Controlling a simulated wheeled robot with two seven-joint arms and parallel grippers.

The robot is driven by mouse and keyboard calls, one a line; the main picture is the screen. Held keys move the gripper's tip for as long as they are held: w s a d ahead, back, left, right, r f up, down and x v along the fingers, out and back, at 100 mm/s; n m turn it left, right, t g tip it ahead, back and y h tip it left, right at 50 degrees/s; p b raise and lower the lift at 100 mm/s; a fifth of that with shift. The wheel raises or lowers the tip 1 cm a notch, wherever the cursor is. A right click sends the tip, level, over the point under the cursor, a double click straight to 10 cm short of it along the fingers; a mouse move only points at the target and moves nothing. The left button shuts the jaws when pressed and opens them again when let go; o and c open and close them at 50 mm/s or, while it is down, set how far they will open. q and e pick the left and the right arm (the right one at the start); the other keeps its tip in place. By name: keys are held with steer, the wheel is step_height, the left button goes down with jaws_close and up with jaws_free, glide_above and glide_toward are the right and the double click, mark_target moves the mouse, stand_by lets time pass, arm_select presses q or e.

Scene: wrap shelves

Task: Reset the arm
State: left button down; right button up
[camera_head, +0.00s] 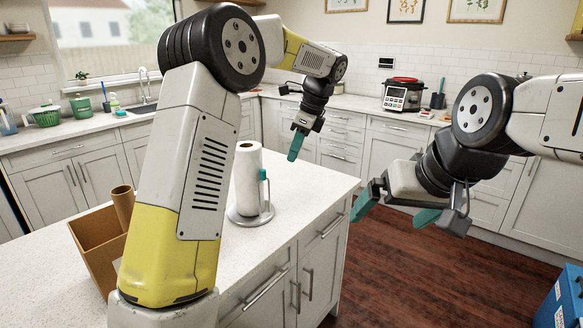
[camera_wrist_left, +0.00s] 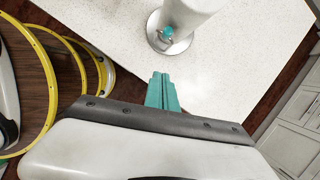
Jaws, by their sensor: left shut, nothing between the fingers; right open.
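My left gripper (camera_head: 295,146) is raised in the air near the far right corner of the island counter, pointing down. Its teal fingers are shut with nothing between them, as the left wrist view (camera_wrist_left: 162,92) also shows. My right gripper (camera_head: 396,214) is at the right of the head view, over the floor beyond the island's right edge. Its teal fingers are spread apart and empty.
A paper towel roll (camera_head: 247,180) stands upright on a metal holder (camera_head: 250,218) on the white island counter (camera_head: 294,190). A brown box (camera_head: 95,243) with a cardboard tube (camera_head: 123,204) sits at the left. A blue container (camera_head: 562,300) is at lower right.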

arm_select(q)
steer(key=s+a+r+n+t+h, duration=0.1)
steer(key=s+a+r+n+h, duration=0.1)
steer(key=s+a+r+n, duration=0.45)
steer(key=s+a+r+n+t+h, duration=0.1)
steer(key=s+a+n+h, duration=0.15)
steer(key=s, duration=0.65)
steer(key=s+f+n+t, duration=0.1)
steer(key=s+f+n, duration=0.2)
steer(key=s+n, duration=0.2)
steer(key=s+a+f+n+t+h, duration=0.1)
steer(key=s+f+n+t, duration=0.1)
steer(key=s+n, duration=0.3)
steer(key=s+f, duration=0.1)
steer(key=s, duration=0.3)
steer(key=shift+s+a+f+n, duration=0.15)
steer(key=shift+s+n, duration=0.15)
steer(key=shift+s, duration=0.05)
steer(key=shift+h, duration=0.25)
